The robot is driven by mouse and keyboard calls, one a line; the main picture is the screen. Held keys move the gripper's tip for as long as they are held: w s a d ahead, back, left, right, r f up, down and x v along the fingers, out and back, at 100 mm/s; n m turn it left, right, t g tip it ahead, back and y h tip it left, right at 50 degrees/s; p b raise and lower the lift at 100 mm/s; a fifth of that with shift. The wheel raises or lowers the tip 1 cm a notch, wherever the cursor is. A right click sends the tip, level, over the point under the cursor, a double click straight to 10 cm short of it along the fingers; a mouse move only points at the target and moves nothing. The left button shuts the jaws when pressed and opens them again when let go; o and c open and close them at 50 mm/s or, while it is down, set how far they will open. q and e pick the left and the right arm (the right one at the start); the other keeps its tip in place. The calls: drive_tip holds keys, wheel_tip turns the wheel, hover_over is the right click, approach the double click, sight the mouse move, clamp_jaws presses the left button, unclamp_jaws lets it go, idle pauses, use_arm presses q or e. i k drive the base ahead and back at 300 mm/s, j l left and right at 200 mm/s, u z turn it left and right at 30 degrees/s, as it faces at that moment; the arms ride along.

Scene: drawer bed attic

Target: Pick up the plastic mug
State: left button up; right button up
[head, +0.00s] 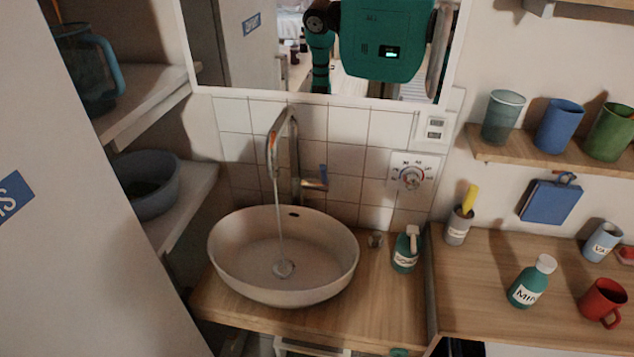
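A red mug (601,300) stands on the wooden counter at the right edge, its handle toward the lower right. On the shelf above are a blue cup (559,125), a green mug (609,132) and a translucent grey-green cup (502,117). A pale blue labelled cup (602,241) stands on the counter behind the red mug. I cannot tell from looks which of these is the plastic mug. Neither of my grippers shows clearly in the head view.
A teal bottle (531,282) stands left of the red mug. A basin (283,258) with running water from a tap (283,140) is in the middle. A soap dispenser (406,250) and a grey holder (458,226) stand nearby. A mirror (320,92) hangs above.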

sight(605, 297)
drive_tip(key=z, duration=1.85)
drive_tip(key=i+l+z, duration=0.2)
drive_tip(key=z, duration=0.15)
drive_tip(key=i+l+z, duration=0.1)
drive_tip(key=i+z, duration=0.3)
drive_tip(key=i+l+z, duration=0.25)
drive_tip(key=l, duration=0.25)
drive_tip(key=l+z, duration=0.3)
drive_tip(key=l, duration=0.15)
drive_tip(key=i+l+z, duration=0.5)
drive_tip(key=l, duration=0.25)
drive_tip(key=k+j+u, duration=0.3)
drive_tip(key=k+j, duration=0.15)
drive_tip(key=j, duration=0.25)
drive_tip(key=k+j+u, duration=0.35)
drive_tip(key=j+u, duration=0.15)
drive_tip(key=j, duration=0.25)
